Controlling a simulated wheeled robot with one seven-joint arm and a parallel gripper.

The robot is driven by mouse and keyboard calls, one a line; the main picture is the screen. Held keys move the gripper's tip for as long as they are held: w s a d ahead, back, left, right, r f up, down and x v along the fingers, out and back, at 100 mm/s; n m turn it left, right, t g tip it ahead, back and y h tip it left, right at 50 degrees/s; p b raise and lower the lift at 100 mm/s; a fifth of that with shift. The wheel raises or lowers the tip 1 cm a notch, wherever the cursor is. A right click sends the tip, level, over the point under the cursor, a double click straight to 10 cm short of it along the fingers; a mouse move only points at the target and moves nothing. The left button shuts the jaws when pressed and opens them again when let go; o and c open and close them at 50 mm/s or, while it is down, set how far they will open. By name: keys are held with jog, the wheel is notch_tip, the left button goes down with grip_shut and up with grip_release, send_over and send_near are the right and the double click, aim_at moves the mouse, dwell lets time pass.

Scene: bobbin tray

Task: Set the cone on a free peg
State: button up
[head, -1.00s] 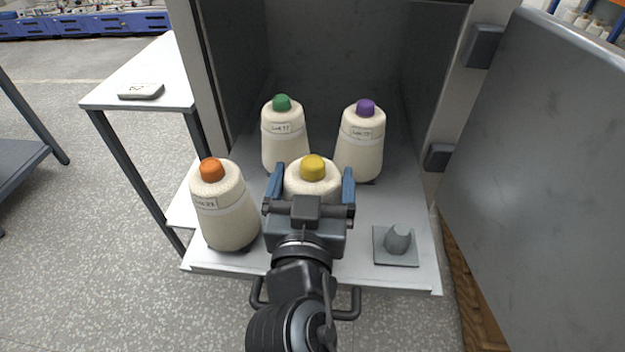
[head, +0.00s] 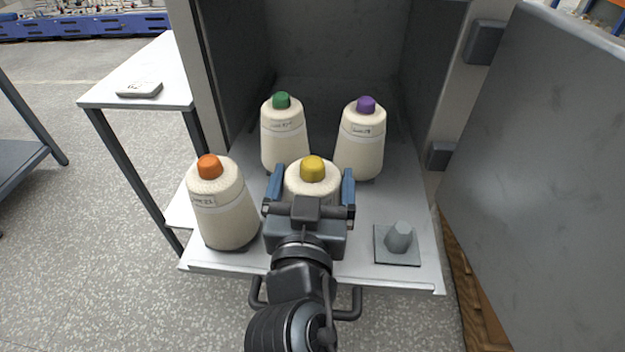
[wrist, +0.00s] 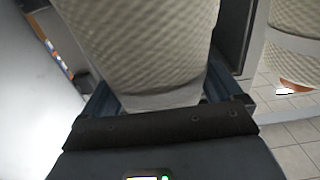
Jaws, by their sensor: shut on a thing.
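My gripper (head: 311,190) is shut on a cream yarn cone with a yellow tip (head: 313,169), one blue finger on each side of it. The held cone (wrist: 145,45) fills the upper middle of the wrist view. It is upright over the front middle of the grey tray (head: 300,262); my gripper hides its base, so I cannot tell whether it touches the tray. A bare grey peg (head: 399,238) on a square base is at the tray's front right. Cones with orange (head: 224,205), green (head: 285,140) and purple (head: 361,145) tips stand on the tray.
The tray sticks out of a dark cabinet (head: 340,50), with an open grey door (head: 555,180) at the right. A white side table (head: 140,72) with a small labelled device (head: 139,89) is at the left. The orange-tipped cone is close beside my gripper.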

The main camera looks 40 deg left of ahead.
jog(key=shift+f+b, duration=0.55)
jog(key=shift+b, duration=0.05)
jog(key=o, duration=1.4)
jog(key=shift+s, duration=0.1)
jog(key=v, duration=0.7)
jog(key=shift+s+d+b, duration=0.2)
jog(key=shift+s+b, duration=0.1)
jog(key=shift+b, duration=0.1)
jog(key=shift+d, duration=0.1)
